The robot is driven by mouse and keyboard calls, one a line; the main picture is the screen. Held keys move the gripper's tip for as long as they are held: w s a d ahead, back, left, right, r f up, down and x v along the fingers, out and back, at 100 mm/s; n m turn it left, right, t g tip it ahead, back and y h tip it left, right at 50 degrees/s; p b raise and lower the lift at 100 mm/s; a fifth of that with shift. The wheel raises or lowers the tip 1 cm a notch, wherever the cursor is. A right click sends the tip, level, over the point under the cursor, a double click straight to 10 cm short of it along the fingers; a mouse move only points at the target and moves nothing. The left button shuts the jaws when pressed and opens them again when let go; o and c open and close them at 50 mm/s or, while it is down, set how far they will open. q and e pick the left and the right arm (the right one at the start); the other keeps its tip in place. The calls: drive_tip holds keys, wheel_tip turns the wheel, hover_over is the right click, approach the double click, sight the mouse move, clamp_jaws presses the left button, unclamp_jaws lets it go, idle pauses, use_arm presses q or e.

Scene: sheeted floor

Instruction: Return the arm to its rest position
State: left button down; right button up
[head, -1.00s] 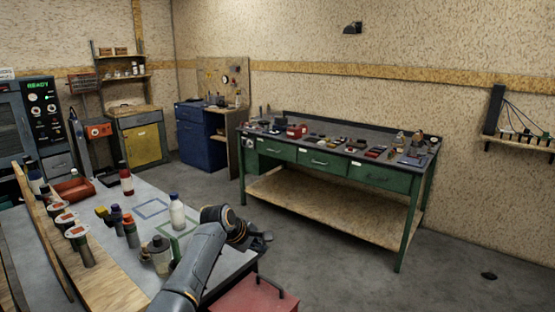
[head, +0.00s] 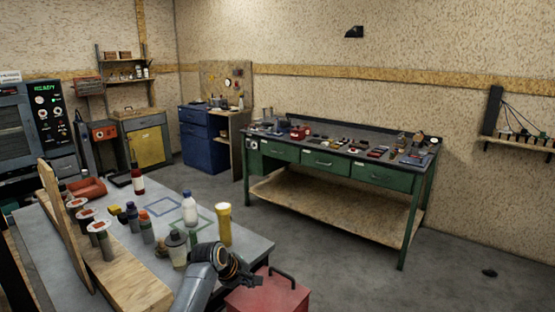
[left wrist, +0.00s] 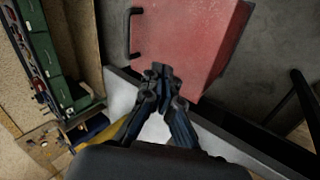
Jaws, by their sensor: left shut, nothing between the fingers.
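My left arm rises from the bottom of the head view, and its gripper (head: 256,281) hangs past the table's near right corner, over the red box. In the left wrist view the gripper's dark fingers (left wrist: 160,78) are together with nothing between them. A yellow cylinder (head: 224,225) stands on the table behind the arm, apart from the gripper. My right gripper is in neither view.
The grey table (head: 255,247) carries a white bottle (head: 190,210), a grey bottle (head: 176,248), several small bottles and a wooden rack (head: 120,270). The red box (head: 270,295) with a dark handle is beside it. A green workbench (head: 335,165) stands behind, with clear floor between.

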use_arm(q)
drive_tip(key=s+a+f+m+g+y, duration=0.1)
drive_tip(key=s+a+f+m, duration=0.4)
drive_tip(key=s, duration=0.6)
drive_tip(key=s+a+f+y, duration=0.1)
drive_tip(key=s+a+f, duration=0.2)
drive_tip(key=s+f, duration=0.6)
drive_tip(key=s+a+r+m+y, duration=0.1)
drive_tip(key=s+a+r+m, duration=0.1)
drive_tip(key=s, duration=0.7)
drive_tip(key=s+a+r+m+g, duration=0.1)
drive_tip(key=s+r+m, duration=0.15)
drive_tip(key=s, duration=0.65)
drive_tip(key=s+a+r+m+y, duration=0.1)
drive_tip(key=s+a+r, duration=0.15)
drive_tip(key=s, duration=0.65)
wheel_tip(320, 180, down, 26)
drive_tip(key=s+f+g, duration=0.1)
drive_tip(key=s+g, duration=0.1)
drive_tip(key=s+a+f+g, duration=0.1)
drive_tip(key=s+a+f, duration=0.1)
drive_tip(key=s+f, duration=1.3)
drive_tip(key=shift+s+a+f, duration=0.25)
drive_tip(key=shift+s, duration=0.25)
drive_tip(key=shift+m, duration=0.25)
